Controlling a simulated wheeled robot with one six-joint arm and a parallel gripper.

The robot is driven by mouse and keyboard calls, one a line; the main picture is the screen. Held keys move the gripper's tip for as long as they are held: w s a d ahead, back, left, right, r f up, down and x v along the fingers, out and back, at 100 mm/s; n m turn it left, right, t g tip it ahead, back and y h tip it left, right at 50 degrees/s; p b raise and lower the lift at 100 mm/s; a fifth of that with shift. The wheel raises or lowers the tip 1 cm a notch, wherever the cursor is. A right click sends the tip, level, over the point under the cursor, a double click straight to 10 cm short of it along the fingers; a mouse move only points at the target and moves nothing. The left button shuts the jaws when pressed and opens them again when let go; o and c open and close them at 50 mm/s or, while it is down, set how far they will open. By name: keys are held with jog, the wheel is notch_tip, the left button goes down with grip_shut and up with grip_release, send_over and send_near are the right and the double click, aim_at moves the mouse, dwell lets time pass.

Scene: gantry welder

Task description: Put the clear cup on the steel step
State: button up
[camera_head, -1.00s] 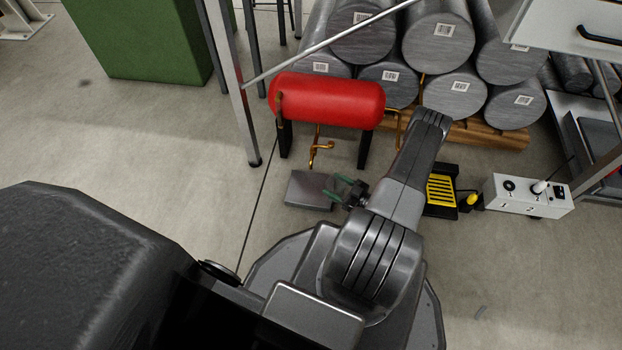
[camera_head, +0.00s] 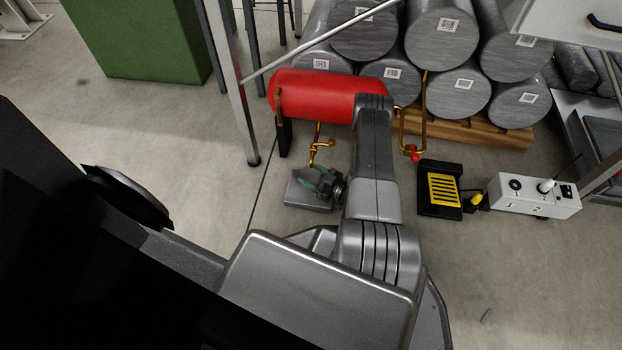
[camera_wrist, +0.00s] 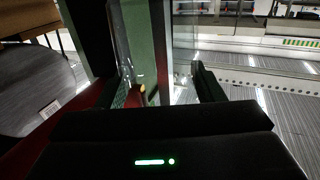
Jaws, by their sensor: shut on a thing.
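The steel step (camera_head: 298,196) is a low grey metal block on the floor, in front of the red tank in the head view. My gripper (camera_head: 322,183), with green-tinted fingers, is over the right part of the step and covers some of it. In the wrist view my gripper (camera_wrist: 168,84) is shut on the clear cup (camera_wrist: 185,62), which shows as a see-through glassy shape between the fingers. In the head view I cannot make out the cup. I cannot tell whether its base touches the step.
The red tank (camera_head: 318,96) stands on black legs right behind the step, with brass pipes (camera_head: 318,150) between. A metal frame leg (camera_head: 235,90) rises at left. A black-and-yellow tray (camera_head: 441,188) and a white control box (camera_head: 535,197) stand at right. Floor at left is clear.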

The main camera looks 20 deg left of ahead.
jog(key=shift+f, duration=0.75)
jog(key=shift+r, duration=0.15)
jog(key=o, duration=1)
jog(key=shift+f, duration=0.2)
jog(key=shift+c, duration=0.2)
jog(key=shift+r, duration=0.15)
jog(key=shift+d, duration=0.25)
jog(key=s+d+p, duration=0.2)
jog(key=d+p, duration=0.1)
jog(key=d, duration=0.8)
jog(key=shift+d, duration=0.2)
